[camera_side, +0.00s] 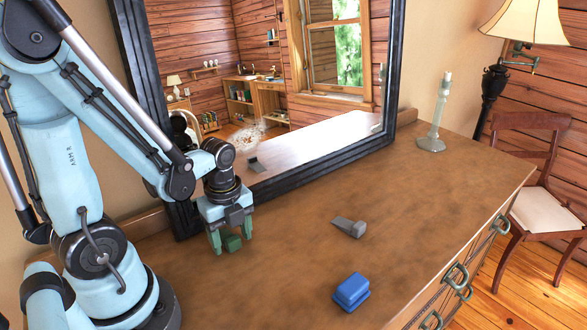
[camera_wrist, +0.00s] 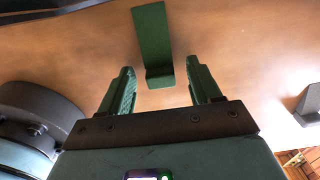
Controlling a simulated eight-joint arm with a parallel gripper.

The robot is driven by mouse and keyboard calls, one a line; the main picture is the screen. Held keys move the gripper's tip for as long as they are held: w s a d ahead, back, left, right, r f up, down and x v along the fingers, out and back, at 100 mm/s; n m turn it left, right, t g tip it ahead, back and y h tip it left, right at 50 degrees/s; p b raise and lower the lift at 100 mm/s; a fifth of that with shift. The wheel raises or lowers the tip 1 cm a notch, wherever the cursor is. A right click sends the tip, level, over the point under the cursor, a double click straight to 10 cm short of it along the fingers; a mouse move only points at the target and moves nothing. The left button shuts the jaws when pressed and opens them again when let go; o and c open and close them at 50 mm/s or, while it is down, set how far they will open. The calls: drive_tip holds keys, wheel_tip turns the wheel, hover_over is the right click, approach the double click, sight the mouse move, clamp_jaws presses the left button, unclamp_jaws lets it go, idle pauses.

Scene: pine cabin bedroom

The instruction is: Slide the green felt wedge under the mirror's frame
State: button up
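The green felt wedge (camera_side: 233,243) lies on the brown dresser top close to the mirror. In the wrist view the wedge (camera_wrist: 153,40) lies ahead of my fingers, its thick end close to the gap between the fingertips. My gripper (camera_side: 231,240) is open and low over the dresser, with its two green fingers on either side of the wedge in the side view. In the wrist view my gripper (camera_wrist: 160,68) shows a gap on both sides of the wedge. The mirror's black frame (camera_side: 290,180) stands at the back of the dresser. Its lower left part is hidden behind my arm.
A grey wedge (camera_side: 349,227) lies to the right on the dresser (camera_side: 290,255). A blue block (camera_side: 351,291) is near the front edge. A glass candlestick (camera_side: 435,120) stands at the back right. The dresser top between the grey wedge and the mirror is clear.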

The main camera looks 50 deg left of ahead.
sight(231, 238)
drive_tip(key=shift+r, duration=0.1)
drive_tip(key=shift+r, duration=5.85)
drive_tip(key=w+d+r+n+t, duration=0.1)
drive_tip(key=w+d+n+t, duration=0.5)
drive_tip(key=n, duration=1.2)
drive_tip(key=shift+w+r+t, duration=0.2)
drive_tip(key=shift+w+t, duration=0.05)
drive_tip(key=shift+t, duration=0.35)
drive_tip(key=shift+c, duration=0.8)
